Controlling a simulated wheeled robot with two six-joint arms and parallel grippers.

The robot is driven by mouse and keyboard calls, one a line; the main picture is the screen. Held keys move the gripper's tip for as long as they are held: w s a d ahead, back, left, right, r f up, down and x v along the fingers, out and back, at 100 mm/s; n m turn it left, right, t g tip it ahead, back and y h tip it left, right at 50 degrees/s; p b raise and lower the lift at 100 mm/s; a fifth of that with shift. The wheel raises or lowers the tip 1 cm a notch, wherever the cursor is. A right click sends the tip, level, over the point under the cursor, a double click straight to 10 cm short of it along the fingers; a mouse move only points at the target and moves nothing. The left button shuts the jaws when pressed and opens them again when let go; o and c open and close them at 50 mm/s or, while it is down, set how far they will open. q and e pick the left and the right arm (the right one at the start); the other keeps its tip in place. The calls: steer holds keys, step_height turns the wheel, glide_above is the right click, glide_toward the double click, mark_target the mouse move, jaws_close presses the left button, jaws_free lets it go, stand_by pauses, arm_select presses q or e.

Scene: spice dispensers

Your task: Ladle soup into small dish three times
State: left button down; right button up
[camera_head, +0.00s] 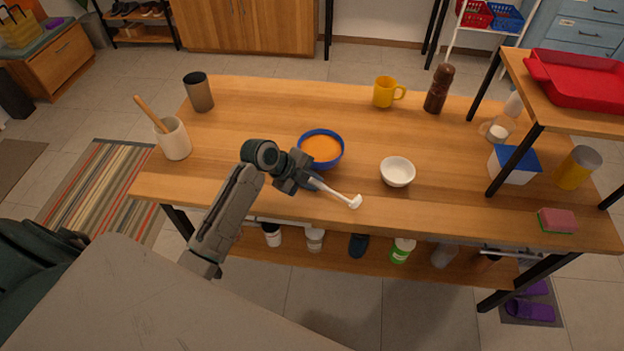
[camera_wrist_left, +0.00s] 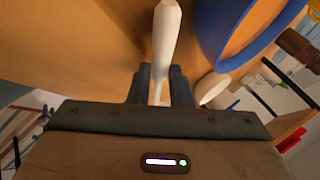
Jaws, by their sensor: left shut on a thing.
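My left gripper (camera_head: 308,180) is shut on a white ladle (camera_head: 338,194), held above the table near its front edge. The ladle (camera_wrist_left: 163,45) also shows between the fingers of my left gripper (camera_wrist_left: 160,88) in the left wrist view. A blue-rimmed bowl of orange soup (camera_head: 321,149) stands just behind the gripper. A small white dish (camera_head: 397,171) stands to the right, apart from the ladle; it looks empty. My right gripper is not in view.
A crock with a wooden utensil (camera_head: 174,140) and a dark cup (camera_head: 198,92) stand at the left. A yellow mug (camera_head: 385,92) and a pepper mill (camera_head: 438,90) stand at the back. A sponge (camera_head: 557,221) and shelf posts are at the right. Table around the dish is clear.

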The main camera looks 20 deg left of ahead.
arm_select(q)
steer(key=shift+f, duration=0.1)
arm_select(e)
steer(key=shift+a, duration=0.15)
arm_select(q)
steer(key=c, duration=1.3)
jaws_free()
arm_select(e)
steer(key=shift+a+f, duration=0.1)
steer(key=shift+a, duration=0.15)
arm_select(q)
steer(key=shift+o, duration=0.2)
steer(key=shift+s+a+r, duration=0.25)
steer(key=shift+a+r, duration=0.1)
steer(key=b+v, duration=0.2)
steer(key=v, duration=0.8)
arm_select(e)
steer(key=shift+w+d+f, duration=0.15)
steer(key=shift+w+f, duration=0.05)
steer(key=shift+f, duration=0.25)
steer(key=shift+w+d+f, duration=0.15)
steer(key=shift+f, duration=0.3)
arm_select(q)
steer(key=shift+d+f, duration=0.1)
steer(key=shift+d, duration=0.05)
